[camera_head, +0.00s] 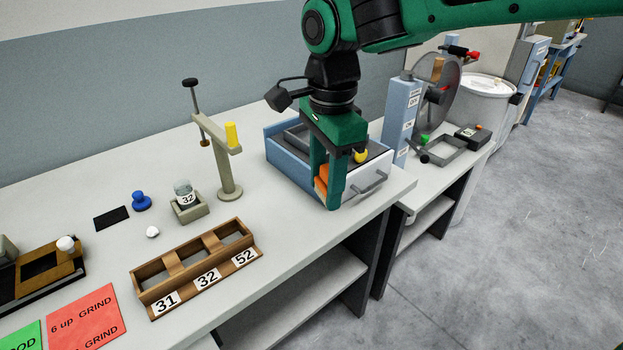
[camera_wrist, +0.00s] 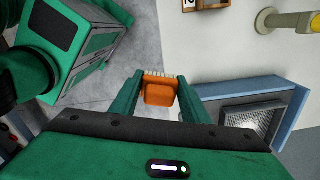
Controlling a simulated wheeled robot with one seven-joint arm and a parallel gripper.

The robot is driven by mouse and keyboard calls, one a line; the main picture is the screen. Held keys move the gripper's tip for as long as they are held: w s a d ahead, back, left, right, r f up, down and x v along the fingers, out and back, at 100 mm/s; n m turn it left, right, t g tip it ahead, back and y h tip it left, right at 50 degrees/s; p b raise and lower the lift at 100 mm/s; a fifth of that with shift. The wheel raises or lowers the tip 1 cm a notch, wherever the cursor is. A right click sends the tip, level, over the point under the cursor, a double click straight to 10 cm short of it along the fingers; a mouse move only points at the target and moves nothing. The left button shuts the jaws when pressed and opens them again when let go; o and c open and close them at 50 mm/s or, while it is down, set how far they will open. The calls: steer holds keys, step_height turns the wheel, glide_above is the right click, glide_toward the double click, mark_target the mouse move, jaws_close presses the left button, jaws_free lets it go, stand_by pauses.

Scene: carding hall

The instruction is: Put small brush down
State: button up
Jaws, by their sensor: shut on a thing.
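The small brush (camera_wrist: 160,93) has an orange body with a row of pale bristles along its far edge. My gripper (camera_wrist: 156,88) is shut on it, with one green finger on each side in the wrist view. In the head view my gripper (camera_head: 331,188) points down at the front right of the bench, in front of the blue box with the drawer. There the brush shows as an orange patch (camera_head: 321,186) between the fingers, mostly hidden by them. I cannot tell whether the brush touches the bench top.
A blue box with a white-fronted drawer (camera_head: 357,185) stands just behind my gripper. A wooden rack marked 31, 32, 52 (camera_head: 207,277), a grey stand with a yellow top (camera_head: 229,190) and a small holder (camera_head: 189,211) stand to the left. Bare bench (camera_head: 285,222) lies between rack and gripper.

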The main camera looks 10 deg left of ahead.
steer(key=w+d+f+n, duration=0.6)
steer(key=w+d+f, duration=0.5)
steer(key=d, duration=0.4)
steer(key=w+d+f+n, duration=0.6)
steer(key=w+d+f, duration=0.6)
steer(key=d, duration=0.4)
steer(key=shift+w+d+f, duration=0.25)
steer(key=shift+d+f, duration=0.05)
steer(key=shift+f, duration=0.5)
